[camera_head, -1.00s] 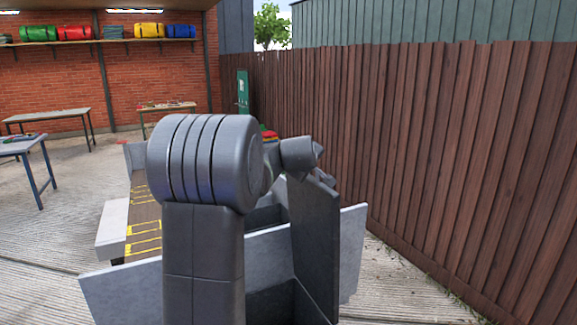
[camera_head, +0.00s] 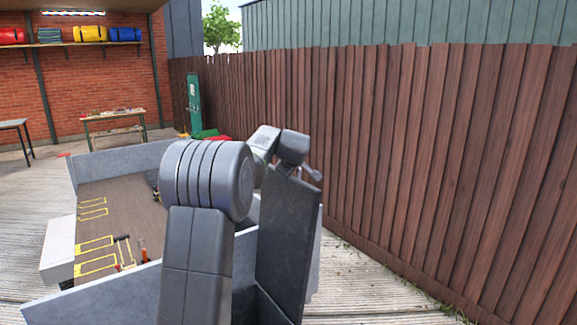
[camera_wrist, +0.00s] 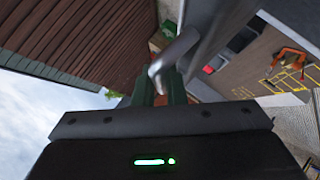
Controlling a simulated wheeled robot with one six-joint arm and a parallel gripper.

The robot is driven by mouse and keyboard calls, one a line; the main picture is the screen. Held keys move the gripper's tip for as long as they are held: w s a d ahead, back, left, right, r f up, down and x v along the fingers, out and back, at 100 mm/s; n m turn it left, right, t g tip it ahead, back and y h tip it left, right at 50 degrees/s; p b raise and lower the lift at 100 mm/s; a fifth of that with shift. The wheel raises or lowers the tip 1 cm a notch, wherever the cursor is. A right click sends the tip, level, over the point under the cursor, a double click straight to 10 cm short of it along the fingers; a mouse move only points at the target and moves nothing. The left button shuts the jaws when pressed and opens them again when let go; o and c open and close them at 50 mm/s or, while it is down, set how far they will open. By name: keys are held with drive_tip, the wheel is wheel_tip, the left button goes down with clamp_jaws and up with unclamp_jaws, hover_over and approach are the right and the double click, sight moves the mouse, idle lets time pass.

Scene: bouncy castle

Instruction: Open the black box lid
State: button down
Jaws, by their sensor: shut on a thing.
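The black box lid (camera_head: 287,240) stands steeply raised, right of my arm in the head view. Part of the dark box (camera_head: 266,306) shows below it; my arm hides much of the rest. My gripper (camera_head: 298,168) is at the lid's top edge, partly hidden there. In the wrist view my gripper (camera_wrist: 160,88) is shut on a silver bar-like handle (camera_wrist: 176,54) that runs up towards the lid.
A grey-walled workbench top (camera_head: 130,205) with yellow outlines and tools, including an orange-handled one (camera_head: 143,252), lies left of my arm. A brown wooden fence (camera_head: 430,170) runs along the right. Tables (camera_head: 115,115) stand at the back left.

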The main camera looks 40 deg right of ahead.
drive_tip(key=c, duration=1.5)
unclamp_jaws()
drive_tip(key=shift+a+f, duration=0.1)
drive_tip(key=shift+s+a+r+b, duration=0.25)
drive_tip(key=shift+s+a+b, duration=0.05)
drive_tip(key=shift+s+b, duration=0.1)
drive_tip(key=b+v, duration=0.3)
drive_tip(key=v, duration=0.9)
drive_tip(key=shift+s+a+r+b, duration=0.1)
drive_tip(key=shift+s+r+b, duration=0.2)
drive_tip(key=shift+r+b, duration=0.05)
drive_tip(key=p+x, duration=0.3)
drive_tip(key=x, duration=0.8)
drive_tip(key=shift+w+f+p, duration=0.1)
drive_tip(key=shift+w+p, duration=0.15)
drive_tip(key=shift+p, duration=0.05)
